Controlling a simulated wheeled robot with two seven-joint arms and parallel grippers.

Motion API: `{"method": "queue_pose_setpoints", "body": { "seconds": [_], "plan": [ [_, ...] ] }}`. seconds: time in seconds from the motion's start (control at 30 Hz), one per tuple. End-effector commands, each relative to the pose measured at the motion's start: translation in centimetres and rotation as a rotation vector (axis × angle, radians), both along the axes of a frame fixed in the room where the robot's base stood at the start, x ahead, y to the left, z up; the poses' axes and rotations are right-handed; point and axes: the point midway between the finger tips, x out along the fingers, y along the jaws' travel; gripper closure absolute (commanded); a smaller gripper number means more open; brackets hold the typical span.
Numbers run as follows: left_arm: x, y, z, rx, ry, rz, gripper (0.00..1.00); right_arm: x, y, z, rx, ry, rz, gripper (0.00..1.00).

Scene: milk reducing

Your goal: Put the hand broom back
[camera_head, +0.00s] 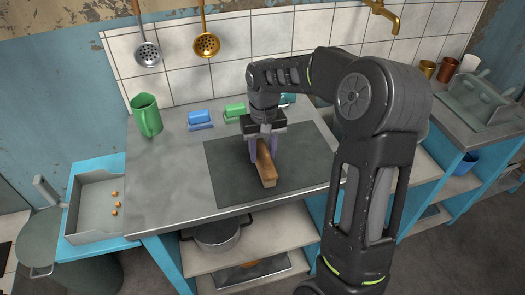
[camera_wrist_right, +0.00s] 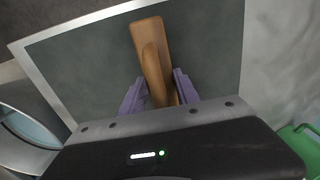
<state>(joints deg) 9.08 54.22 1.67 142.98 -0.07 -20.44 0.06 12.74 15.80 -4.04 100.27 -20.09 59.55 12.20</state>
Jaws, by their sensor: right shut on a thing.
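The hand broom (camera_head: 266,168) has a brown wooden body and lies over the dark mat (camera_head: 225,185) on the metal counter. My right gripper (camera_head: 263,157) points down with its purple fingers on both sides of the broom, shut on it. In the right wrist view the broom (camera_wrist_right: 152,60) runs away between the two purple fingers (camera_wrist_right: 160,92). I cannot tell whether its underside touches the mat. My left gripper is not in view.
A green pitcher (camera_head: 146,116), a blue brush-like item (camera_head: 200,119) and a green one (camera_head: 235,112) stand behind the mat. A grey tray (camera_head: 92,208) with several small orange bits is at the left. The counter's left part is clear.

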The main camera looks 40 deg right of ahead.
Motion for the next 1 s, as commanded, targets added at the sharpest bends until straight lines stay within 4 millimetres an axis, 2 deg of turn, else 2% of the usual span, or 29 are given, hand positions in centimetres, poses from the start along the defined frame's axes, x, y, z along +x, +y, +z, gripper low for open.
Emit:
{"method": "queue_pose_setpoints", "body": {
  "seconds": [0.23,0.27,0.5,0.77,1.0],
  "plan": [
    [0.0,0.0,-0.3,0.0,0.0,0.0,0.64,0.0,0.0,-0.4,0.0,-0.001,0.0,1.0],
    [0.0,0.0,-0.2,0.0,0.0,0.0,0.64,0.0,0.0,-0.2,0.0,-0.001,0.0,0.6],
    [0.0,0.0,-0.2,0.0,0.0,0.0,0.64,0.0,0.0,-0.2,0.0,0.0,0.0,0.41],
    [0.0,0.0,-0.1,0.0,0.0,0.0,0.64,0.0,0.0,-0.1,0.0,-0.001,0.0,0.41],
    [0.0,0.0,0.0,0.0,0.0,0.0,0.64,0.1,0.0,1.8,-0.001,-0.004,0.001,0.41]
  ]
}}
